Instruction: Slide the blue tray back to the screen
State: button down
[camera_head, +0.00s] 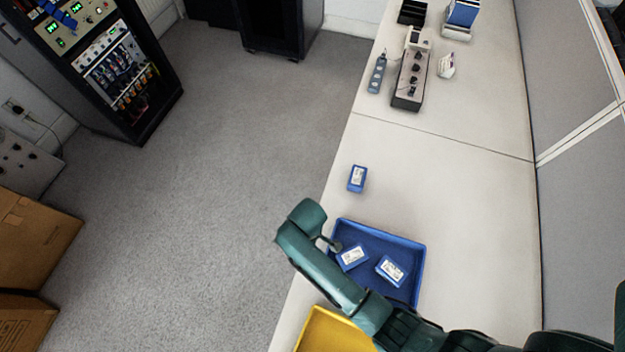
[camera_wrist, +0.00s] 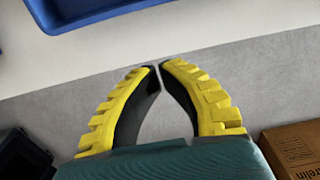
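The blue tray (camera_head: 384,240) lies on the pale bench, near its left edge, with two small blue boxes with white labels (camera_head: 352,257) (camera_head: 391,271) in it. My arm covers part of its near left side. The grey screen (camera_head: 575,210) stands along the bench's right edge, with a wide bare strip between it and the tray. A corner of the tray shows at the top left of the wrist view (camera_wrist: 90,14). My gripper (camera_wrist: 159,66) has its yellow fingers drawn together, tips almost touching, nothing between them. It appears apart from the tray; in the head view it is hidden.
Another blue box (camera_head: 357,178) stands on the bench beyond the tray. A yellow tray (camera_head: 331,332) lies close on the near side, partly hidden by my arm. Instruments, including a dark control box (camera_head: 410,80), stand at the far end. Cardboard boxes (camera_head: 30,240) are on the floor at left.

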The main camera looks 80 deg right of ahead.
notch_tip(320, 180, down, 6)
jog(key=shift+w+f+b, duration=0.1)
jog(key=shift+f+b, duration=0.05)
jog(key=shift+b, duration=0.65)
jog(key=s, duration=0.2)
jog(key=s+p, duration=0.1)
jog(key=shift+s+a, duration=0.3)
jog(key=shift+s, duration=0.2)
